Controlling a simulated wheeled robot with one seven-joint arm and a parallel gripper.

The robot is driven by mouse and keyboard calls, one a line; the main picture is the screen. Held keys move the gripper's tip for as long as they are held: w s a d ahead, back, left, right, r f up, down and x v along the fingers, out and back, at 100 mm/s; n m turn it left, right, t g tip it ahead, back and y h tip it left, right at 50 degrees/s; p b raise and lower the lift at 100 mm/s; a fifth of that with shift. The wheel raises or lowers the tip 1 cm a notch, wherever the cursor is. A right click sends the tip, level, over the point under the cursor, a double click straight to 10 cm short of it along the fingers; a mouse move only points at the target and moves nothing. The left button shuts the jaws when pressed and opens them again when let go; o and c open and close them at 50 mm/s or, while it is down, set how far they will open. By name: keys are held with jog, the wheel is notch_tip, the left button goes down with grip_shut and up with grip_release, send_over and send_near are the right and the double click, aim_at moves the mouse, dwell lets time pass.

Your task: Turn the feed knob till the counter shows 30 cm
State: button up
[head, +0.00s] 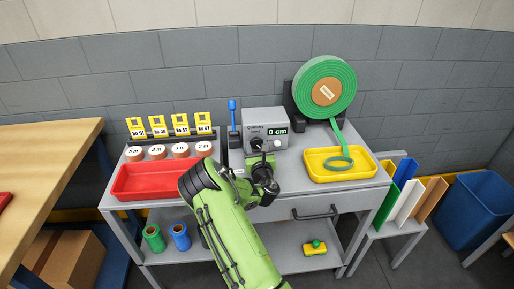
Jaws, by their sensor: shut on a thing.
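The grey feed unit (265,115) stands at the back middle of the bench. Its counter (277,132) shows 0 cm. The dark feed knob (257,143) is low on its front, largely hidden by my gripper. My gripper (259,149) is at the front of the unit, shut on the knob; its fingertips are small and hard to make out. A green roll of strip (327,72) stands on a black holder to the right. Its free end hangs down and lies curled in the yellow tray (324,176).
A blue-handled lever (232,108) stands just left of the unit. A red tray (128,186), several round pieces (157,152) and yellow numbered cards (157,124) are further left. A drawer handle (314,214) sticks out at the bench front.

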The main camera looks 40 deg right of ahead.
jog(key=c, duration=0.3)
jog(key=m, duration=0.4)
jog(key=shift+m, duration=0.3)
jog(key=m, duration=0.5)
jog(key=shift+m, duration=0.3)
jog(key=m, duration=0.5)
jog(key=shift+b, duration=0.4)
jog(key=m, duration=0.5)
jog(key=shift+f+b, duration=0.1)
jog(key=shift+b, duration=0.2)
jog(key=shift+m, duration=0.3)
